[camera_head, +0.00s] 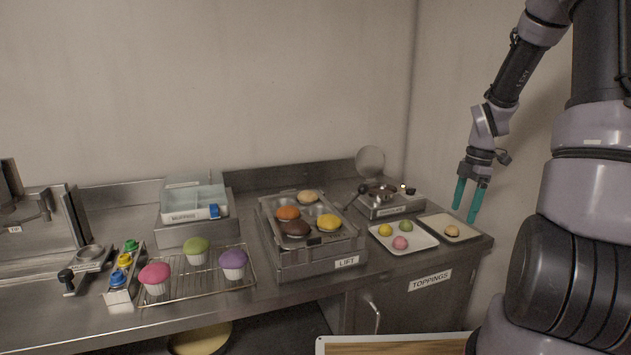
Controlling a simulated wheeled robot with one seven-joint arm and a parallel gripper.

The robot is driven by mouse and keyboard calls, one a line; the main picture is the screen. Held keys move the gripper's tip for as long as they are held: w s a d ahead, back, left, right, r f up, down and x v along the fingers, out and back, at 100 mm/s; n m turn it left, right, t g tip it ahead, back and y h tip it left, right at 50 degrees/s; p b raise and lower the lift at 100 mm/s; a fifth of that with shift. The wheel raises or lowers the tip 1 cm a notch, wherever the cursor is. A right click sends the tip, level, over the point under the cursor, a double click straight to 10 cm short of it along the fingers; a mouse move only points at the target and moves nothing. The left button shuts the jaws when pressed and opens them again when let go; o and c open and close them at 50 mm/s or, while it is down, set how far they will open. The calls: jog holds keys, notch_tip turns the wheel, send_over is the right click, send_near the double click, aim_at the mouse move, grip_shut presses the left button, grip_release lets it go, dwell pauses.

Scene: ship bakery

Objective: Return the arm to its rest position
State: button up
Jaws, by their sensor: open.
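My gripper (465,202) has teal fingers and points down at the right of the view. Its fingers are apart and nothing is between them. It hangs by the right end of the steel counter (325,285), near a small tray (469,236) with one tan bun on it. My arm comes down from the top right, and its thick lower links fill the right edge of the view.
A white plate (415,247) holds three coloured balls. The lift tray (348,246) holds several buns. A wire rack (184,288) holds three cupcakes. Bottles with coloured caps (121,280) stand left of it. A wooden board (400,349) shows at the bottom. The wall above the counter is clear.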

jog(key=s+a+r+m+t, duration=0.3)
jog(key=s+a+r+m, duration=0.4)
jog(key=s+r+m, duration=0.2)
jog(key=s+a+r+m+t, duration=0.4)
jog(key=s+a+r+m, duration=0.3)
jog(key=s+r+m, duration=0.3)
notch_tip(320, 180, up, 7)
jog(key=m, duration=0.3)
jog(key=shift+f+m+y, duration=0.15)
jog(key=shift+m+y, duration=0.25)
